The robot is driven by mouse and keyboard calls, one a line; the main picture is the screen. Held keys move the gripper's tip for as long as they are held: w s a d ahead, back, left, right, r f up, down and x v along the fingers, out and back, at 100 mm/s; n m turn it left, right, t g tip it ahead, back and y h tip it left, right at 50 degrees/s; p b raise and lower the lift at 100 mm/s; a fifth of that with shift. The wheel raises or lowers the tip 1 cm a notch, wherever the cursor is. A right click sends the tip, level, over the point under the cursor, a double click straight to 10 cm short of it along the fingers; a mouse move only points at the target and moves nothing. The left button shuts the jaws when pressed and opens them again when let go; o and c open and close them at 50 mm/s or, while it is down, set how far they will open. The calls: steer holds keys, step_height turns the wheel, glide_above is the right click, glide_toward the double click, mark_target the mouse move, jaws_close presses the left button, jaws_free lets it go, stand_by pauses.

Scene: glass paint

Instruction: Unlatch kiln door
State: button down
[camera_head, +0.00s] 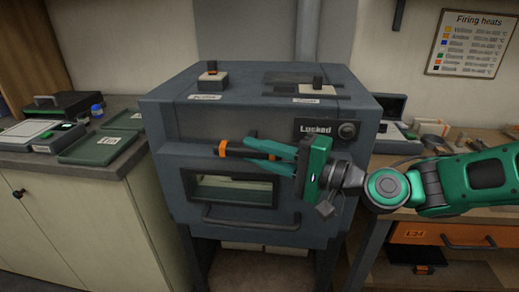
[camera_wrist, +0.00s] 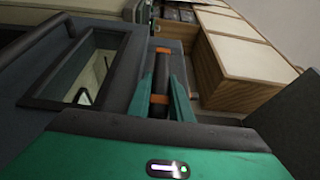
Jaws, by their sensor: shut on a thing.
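The grey kiln (camera_head: 260,112) stands in the middle of the head view. Its front door has a window (camera_head: 232,190) and a pull bar (camera_head: 250,222) below it. A dark latch handle (camera_head: 233,152) with orange bands lies nearly level across the front above the window. My gripper (camera_head: 248,150) reaches in from the right and is shut on this handle. In the wrist view, the handle (camera_wrist: 161,72) runs between the two green fingers (camera_wrist: 160,82), near its bands. A sign reading "Locked" (camera_head: 316,129) sits beside a round knob (camera_head: 347,130). The door looks closed.
A left counter (camera_head: 90,170) holds green trays (camera_head: 104,147) and a blue-capped jar (camera_head: 97,110). A wooden bench with an orange drawer (camera_head: 440,235) stands to the right under my arm. A "Firing heats" chart (camera_head: 470,43) hangs on the wall.

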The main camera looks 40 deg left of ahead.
steer(key=shift+d+f, duration=0.1)
steer(key=shift+f, duration=0.15)
steer(key=c, duration=1.6)
jaws_free()
steer(key=shift+r, duration=0.1)
steer(key=d, duration=0.3)
steer(key=w+d, duration=0.1)
steer(key=d, duration=0.3)
steer(key=w+d, duration=0.1)
steer(key=d, duration=0.2)
steer(key=shift+d, duration=0.35)
